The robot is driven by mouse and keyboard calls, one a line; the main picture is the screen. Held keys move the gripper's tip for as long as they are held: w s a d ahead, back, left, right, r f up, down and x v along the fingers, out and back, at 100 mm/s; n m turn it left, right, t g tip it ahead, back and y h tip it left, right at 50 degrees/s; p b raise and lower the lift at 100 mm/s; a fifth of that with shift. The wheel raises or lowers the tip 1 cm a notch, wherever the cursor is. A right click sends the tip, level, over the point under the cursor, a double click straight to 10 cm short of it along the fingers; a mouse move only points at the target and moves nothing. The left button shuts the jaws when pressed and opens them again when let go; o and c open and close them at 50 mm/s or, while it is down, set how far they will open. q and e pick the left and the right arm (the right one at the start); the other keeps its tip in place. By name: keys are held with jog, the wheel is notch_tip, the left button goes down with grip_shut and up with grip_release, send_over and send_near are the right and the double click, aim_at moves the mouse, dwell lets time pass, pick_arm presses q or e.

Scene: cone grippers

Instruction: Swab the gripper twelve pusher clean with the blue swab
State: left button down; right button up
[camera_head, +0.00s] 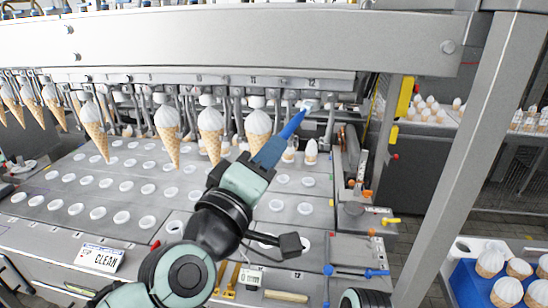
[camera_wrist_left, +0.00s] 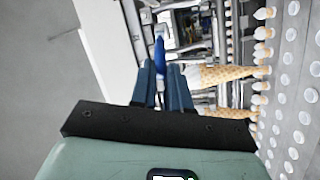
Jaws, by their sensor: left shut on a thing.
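My left gripper (camera_head: 274,148) is raised over the right part of the machine deck. It is shut on the blue swab (camera_head: 293,124), which points up and to the right. The swab's pale tip (camera_head: 310,105) is up at the row of metal grippers and pushers under the beam, near the row's right end. In the left wrist view the blue swab (camera_wrist_left: 160,52) sticks out from between the blue fingers. My right gripper is not in view.
Several cones, such as this cone (camera_head: 258,128), hang from the row left of the swab. The deck (camera_head: 130,190) below has rows of white-rimmed holes. A steel post (camera_head: 475,150) stands right. A blue crate of cones (camera_head: 460,290) is at lower right. Small tools lie along the front edge.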

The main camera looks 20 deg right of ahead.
pick_arm(q)
jog(key=shift+s+d+p, duration=0.25)
jog(key=shift+d+p, duration=0.15)
jog(key=shift+p, duration=0.2)
dwell(0.6)
jog(key=shift+s, duration=0.2)
jog(key=shift+s+a, duration=0.5)
jog(key=shift+s, duration=0.3)
jog(key=shift+s+a, duration=0.5)
jog(key=shift+s, duration=0.3)
jog(key=shift+s+a, duration=0.5)
jog(key=shift+s, duration=0.3)
